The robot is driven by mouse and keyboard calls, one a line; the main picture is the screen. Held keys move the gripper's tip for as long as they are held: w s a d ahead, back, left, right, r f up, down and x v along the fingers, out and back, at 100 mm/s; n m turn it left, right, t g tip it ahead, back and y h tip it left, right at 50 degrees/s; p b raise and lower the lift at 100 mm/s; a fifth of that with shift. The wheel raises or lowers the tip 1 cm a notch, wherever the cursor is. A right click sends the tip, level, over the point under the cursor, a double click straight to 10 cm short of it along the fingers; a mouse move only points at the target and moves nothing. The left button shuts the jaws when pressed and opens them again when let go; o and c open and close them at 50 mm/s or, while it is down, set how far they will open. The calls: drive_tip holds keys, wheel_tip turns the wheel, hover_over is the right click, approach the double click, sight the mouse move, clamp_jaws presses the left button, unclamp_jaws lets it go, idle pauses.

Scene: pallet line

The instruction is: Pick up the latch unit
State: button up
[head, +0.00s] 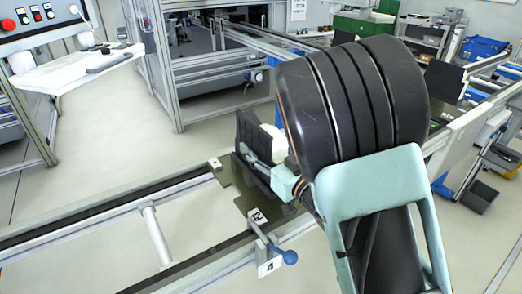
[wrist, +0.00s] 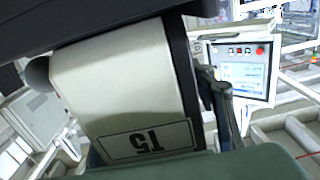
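I cannot say for sure which thing is the latch unit. A cream block (wrist: 125,85) with a framed T5 label, upside down, fills the middle of the wrist view, very close. Dark parts border it above and on its right. A small white part (head: 275,140), perhaps the same block, shows behind a black plate (head: 250,137) in the head view. My gripper (head: 262,172) is beside that plate, mostly hidden by my arm. A dark finger-like part (wrist: 222,105) stands right of the block in the wrist view. Whether the gripper grips anything is unclear.
A rail line (head: 120,210) crosses the foreground. A blue-knobbed lever (head: 289,257) with number tags sits on it below my gripper. A control panel (head: 40,25) stands at top left and a metal-framed machine (head: 210,75) behind. Open floor (head: 75,140) lies left.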

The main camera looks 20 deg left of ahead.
drive_tip(key=c, duration=1.2)
drive_tip(key=shift+r, duration=0.1)
